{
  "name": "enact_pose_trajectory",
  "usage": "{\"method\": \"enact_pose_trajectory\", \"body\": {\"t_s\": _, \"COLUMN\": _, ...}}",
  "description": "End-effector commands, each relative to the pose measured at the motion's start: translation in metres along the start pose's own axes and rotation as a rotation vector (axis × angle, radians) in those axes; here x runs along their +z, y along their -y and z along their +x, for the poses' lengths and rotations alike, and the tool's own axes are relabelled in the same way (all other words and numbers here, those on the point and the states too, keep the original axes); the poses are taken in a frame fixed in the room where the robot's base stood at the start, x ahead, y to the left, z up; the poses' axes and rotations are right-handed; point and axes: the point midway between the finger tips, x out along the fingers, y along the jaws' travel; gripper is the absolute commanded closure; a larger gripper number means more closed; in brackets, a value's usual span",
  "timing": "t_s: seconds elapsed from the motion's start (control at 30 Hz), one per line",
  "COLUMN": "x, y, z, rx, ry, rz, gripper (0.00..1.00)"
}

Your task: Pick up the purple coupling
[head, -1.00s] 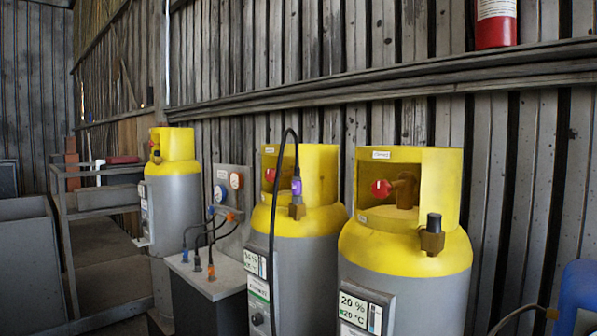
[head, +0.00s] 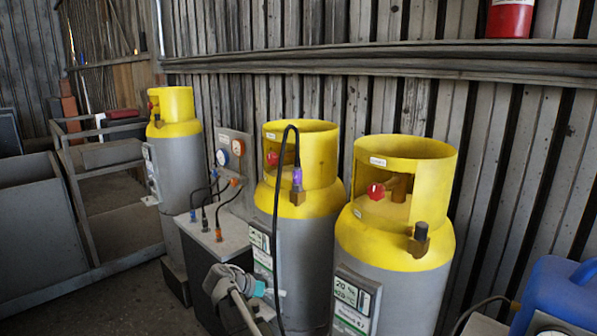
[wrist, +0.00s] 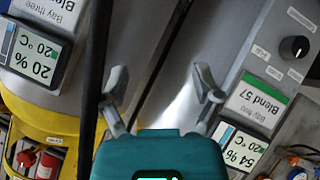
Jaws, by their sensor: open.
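The purple coupling (head: 297,180) is on the end of a black hose (head: 274,215) and sits upright on the brass valve fitting (head: 297,196) of the middle yellow-topped cylinder (head: 308,225). My gripper (head: 277,292) is low in the head view, in front of that cylinder and well below the coupling. In the wrist view my gripper (wrist: 163,86) has its two grey fingers spread, with nothing between them but the grey cylinder side behind. The black hose runs beside the left finger there. I do not see the coupling in the wrist view.
A right cylinder (head: 395,240) with a black-capped valve and a far left cylinder (head: 178,165) flank it. A grey box (head: 222,232) with several short hoses stands left of the middle cylinder. A blue container (head: 560,295) is at the lower right. Metal frames (head: 60,220) stand left.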

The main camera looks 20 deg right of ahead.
Motion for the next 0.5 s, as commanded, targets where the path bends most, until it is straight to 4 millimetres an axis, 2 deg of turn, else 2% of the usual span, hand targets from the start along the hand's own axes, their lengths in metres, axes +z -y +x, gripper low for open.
{"method": "enact_pose_trajectory", "body": {"t_s": 0.03, "x": -0.021, "y": -0.006, "z": -0.013, "rx": 0.013, "ry": -0.023, "rz": 0.024, "gripper": 0.19}}
{"method": "enact_pose_trajectory", "body": {"t_s": 0.5, "x": -0.141, "y": -0.038, "z": -0.086, "rx": 0.113, "ry": -0.271, "rz": 0.288, "gripper": 0.19}}
